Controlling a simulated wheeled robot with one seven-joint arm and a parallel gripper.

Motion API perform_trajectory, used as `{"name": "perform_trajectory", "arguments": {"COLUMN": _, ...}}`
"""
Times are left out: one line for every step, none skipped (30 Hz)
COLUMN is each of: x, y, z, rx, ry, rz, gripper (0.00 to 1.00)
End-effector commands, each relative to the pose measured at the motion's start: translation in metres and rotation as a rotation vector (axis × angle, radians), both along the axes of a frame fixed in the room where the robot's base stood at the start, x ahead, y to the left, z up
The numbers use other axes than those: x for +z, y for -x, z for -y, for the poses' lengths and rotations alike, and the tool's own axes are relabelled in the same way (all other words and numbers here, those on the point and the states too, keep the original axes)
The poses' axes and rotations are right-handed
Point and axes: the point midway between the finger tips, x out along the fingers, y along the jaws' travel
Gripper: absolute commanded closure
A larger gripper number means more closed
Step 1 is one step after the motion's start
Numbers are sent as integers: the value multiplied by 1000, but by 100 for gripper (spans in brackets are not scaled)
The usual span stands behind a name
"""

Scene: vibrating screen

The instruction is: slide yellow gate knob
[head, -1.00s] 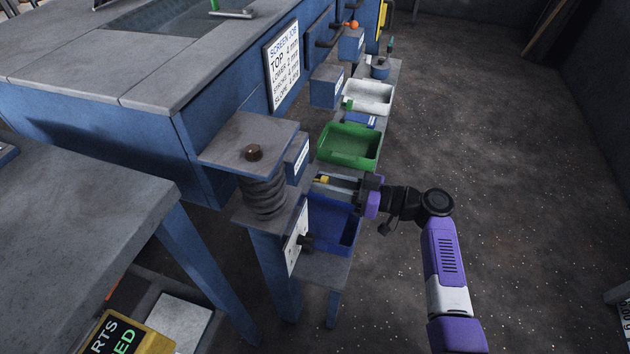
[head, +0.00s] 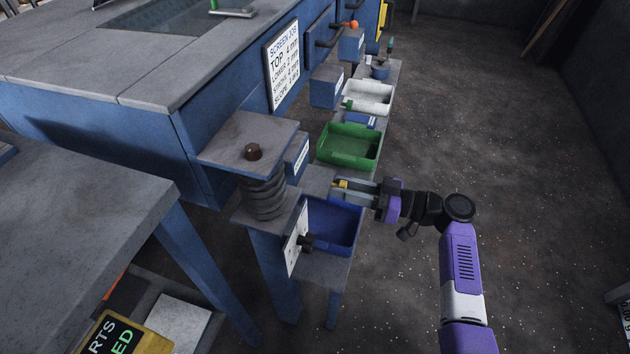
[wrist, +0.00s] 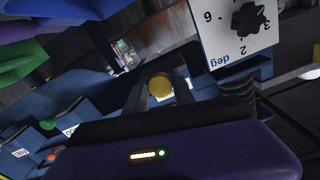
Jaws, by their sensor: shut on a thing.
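The yellow gate knob (wrist: 160,88) sits between the fingertips of my gripper (wrist: 163,92) in the wrist view, with a finger on each side of it. In the head view a small part of the yellow knob (head: 342,184) shows at the left end of my gripper (head: 345,185), above the blue bin. The gripper is shut on the knob. The gate that the knob belongs to is mostly hidden by the gripper and the machine.
A blue bin (head: 346,243) lies below the gripper, with a green bin (head: 347,161) and a white bin (head: 384,95) farther back. A white dial plate (head: 292,256) with a black knob stands at the front left. Open floor lies to the right.

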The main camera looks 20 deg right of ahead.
Motion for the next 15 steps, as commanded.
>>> {"name": "perform_trajectory", "arguments": {"x": -1, "y": 0, "z": 1, "rx": -2, "ry": 0, "rz": -2, "gripper": 66}}
{"name": "perform_trajectory", "arguments": {"x": -1, "y": 1, "z": 1, "rx": -2, "ry": 0, "rz": -2, "gripper": 60}}
{"name": "perform_trajectory", "arguments": {"x": -1, "y": 0, "z": 1, "rx": -2, "ry": 0, "rz": -2, "gripper": 52}}
{"name": "perform_trajectory", "arguments": {"x": -1, "y": 0, "z": 1, "rx": -2, "ry": 0, "rz": -2, "gripper": 48}}
{"name": "perform_trajectory", "arguments": {"x": -1, "y": 0, "z": 1, "rx": -1, "ry": 0, "rz": -2, "gripper": 48}}
{"name": "perform_trajectory", "arguments": {"x": -1, "y": 0, "z": 0, "rx": -1, "ry": 0, "rz": -2, "gripper": 48}}
{"name": "perform_trajectory", "arguments": {"x": -1, "y": 0, "z": 0, "rx": -1, "ry": 0, "rz": -2, "gripper": 48}}
{"name": "perform_trajectory", "arguments": {"x": -1, "y": 0, "z": 0, "rx": -1, "ry": 0, "rz": -2, "gripper": 48}}
{"name": "perform_trajectory", "arguments": {"x": -1, "y": 0, "z": 0, "rx": -1, "ry": 0, "rz": -2, "gripper": 48}}
{"name": "perform_trajectory", "arguments": {"x": -1, "y": 0, "z": 0, "rx": -1, "ry": 0, "rz": -2, "gripper": 48}}
{"name": "perform_trajectory", "arguments": {"x": -1, "y": 0, "z": 0, "rx": 0, "ry": 0, "rz": -1, "gripper": 48}}
{"name": "perform_trajectory", "arguments": {"x": -1, "y": 0, "z": 0, "rx": 0, "ry": 0, "rz": -1, "gripper": 48}}
{"name": "perform_trajectory", "arguments": {"x": -1, "y": 0, "z": 1, "rx": -1, "ry": 0, "rz": -1, "gripper": 48}}
{"name": "perform_trajectory", "arguments": {"x": -1, "y": 1, "z": 1, "rx": -1, "ry": 0, "rz": -1, "gripper": 48}}
{"name": "perform_trajectory", "arguments": {"x": -1, "y": 2, "z": 3, "rx": -2, "ry": 0, "rz": -1, "gripper": 48}}
